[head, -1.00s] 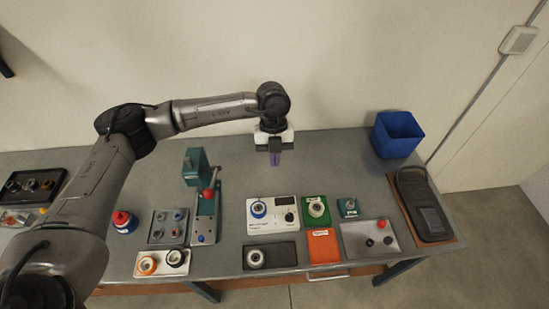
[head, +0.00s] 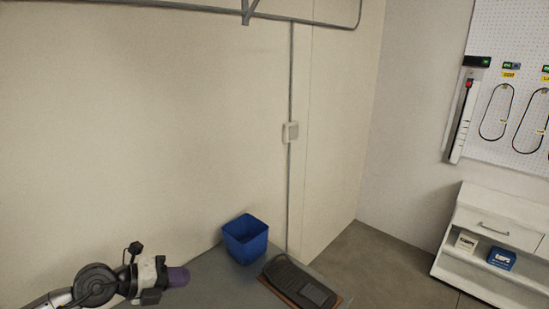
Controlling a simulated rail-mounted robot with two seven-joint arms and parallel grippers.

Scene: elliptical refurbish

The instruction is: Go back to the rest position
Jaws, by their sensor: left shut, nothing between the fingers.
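My right gripper is out of view.
A blue bin (head: 245,238) stands at the bench's back corner. A black device on a brown board (head: 299,283) lies beside it. A white cabinet (head: 492,240) stands at the right, below a pegboard (head: 515,90) with hanging cables. Open floor lies between bench and cabinet.

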